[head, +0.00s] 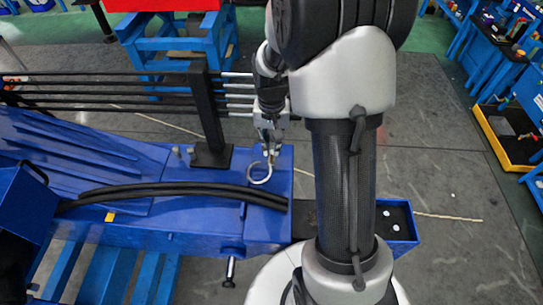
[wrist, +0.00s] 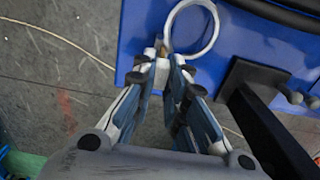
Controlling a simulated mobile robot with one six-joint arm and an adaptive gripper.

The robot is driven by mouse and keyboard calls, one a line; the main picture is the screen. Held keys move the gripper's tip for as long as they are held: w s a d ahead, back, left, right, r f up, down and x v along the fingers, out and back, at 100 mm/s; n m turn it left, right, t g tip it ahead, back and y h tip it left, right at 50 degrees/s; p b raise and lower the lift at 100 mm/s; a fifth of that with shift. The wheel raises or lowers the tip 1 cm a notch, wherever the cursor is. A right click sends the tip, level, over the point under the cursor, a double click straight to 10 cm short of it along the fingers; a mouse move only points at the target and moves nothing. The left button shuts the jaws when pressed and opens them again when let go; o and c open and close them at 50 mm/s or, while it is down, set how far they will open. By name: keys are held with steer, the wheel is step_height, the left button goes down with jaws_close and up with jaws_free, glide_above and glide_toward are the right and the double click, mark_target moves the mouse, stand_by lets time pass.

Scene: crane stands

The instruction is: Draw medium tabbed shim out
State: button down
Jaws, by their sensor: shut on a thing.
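The tabbed shim (head: 251,174) is a thin, pale, ring-shaped piece over the blue beam's top near its right end. My gripper (head: 270,151) comes down from above at the ring's upper right edge. In the wrist view its fingertips (wrist: 163,56) are close together on a small brownish tab at the ring's near left side. The fingertips hide most of the tab. I cannot tell whether the ring touches the beam.
The blue crane beam (head: 276,215) carries black hoses (head: 170,188) and a black upright bracket (head: 211,120) left of my gripper. Several rods run across behind it. A small blue tray (head: 398,222) is at the right. The grey floor at right is mostly clear.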

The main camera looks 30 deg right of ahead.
steer(key=shift+r+p, duration=1)
steer(key=shift+r, duration=0.55)
